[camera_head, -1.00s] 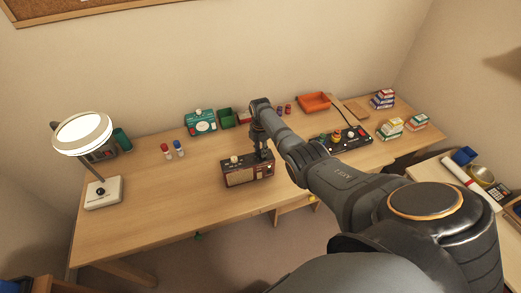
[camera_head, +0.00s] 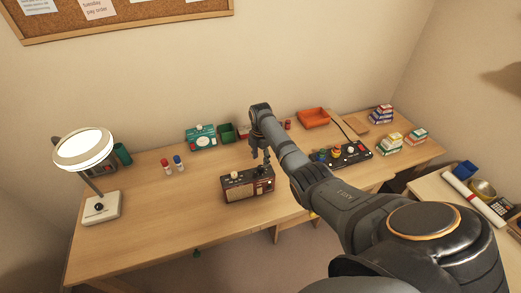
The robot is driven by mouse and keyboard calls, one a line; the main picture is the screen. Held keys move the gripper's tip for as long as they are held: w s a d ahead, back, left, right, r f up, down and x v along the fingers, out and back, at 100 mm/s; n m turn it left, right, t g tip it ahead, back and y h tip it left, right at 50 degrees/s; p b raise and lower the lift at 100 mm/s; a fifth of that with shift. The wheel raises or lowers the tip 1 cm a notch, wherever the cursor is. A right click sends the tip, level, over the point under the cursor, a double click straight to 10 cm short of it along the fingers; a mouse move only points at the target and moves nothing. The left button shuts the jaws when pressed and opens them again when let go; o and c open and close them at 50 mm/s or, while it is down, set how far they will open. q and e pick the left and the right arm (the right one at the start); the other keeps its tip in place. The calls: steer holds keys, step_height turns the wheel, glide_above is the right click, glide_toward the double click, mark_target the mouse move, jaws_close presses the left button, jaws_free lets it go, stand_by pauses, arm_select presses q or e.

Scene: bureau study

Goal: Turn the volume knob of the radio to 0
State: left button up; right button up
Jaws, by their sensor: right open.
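The radio (camera_head: 236,194) is a dark box with red trim and a speaker grille, standing upright near the front middle of the desk. A pale knob (camera_head: 234,175) stands on its top, left of the middle. My right gripper (camera_head: 263,161) points down just above the radio's right end, with its fingers apart and nothing seen between them. I cannot tell whether the fingertips touch the radio. The knob's markings are too small to read. My left gripper is not in view.
A lamp (camera_head: 84,150) stands at the left of the desk (camera_head: 150,215). Behind the radio are a teal device (camera_head: 201,138), a green bin (camera_head: 226,132) and an orange tray (camera_head: 313,118). A black control panel (camera_head: 345,155) lies to the right. The left front desk is clear.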

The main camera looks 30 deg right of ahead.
mark_target(261, 167)
step_height(261, 167, up, 7)
steer(key=shift+r, duration=0.2)
stand_by(0.4)
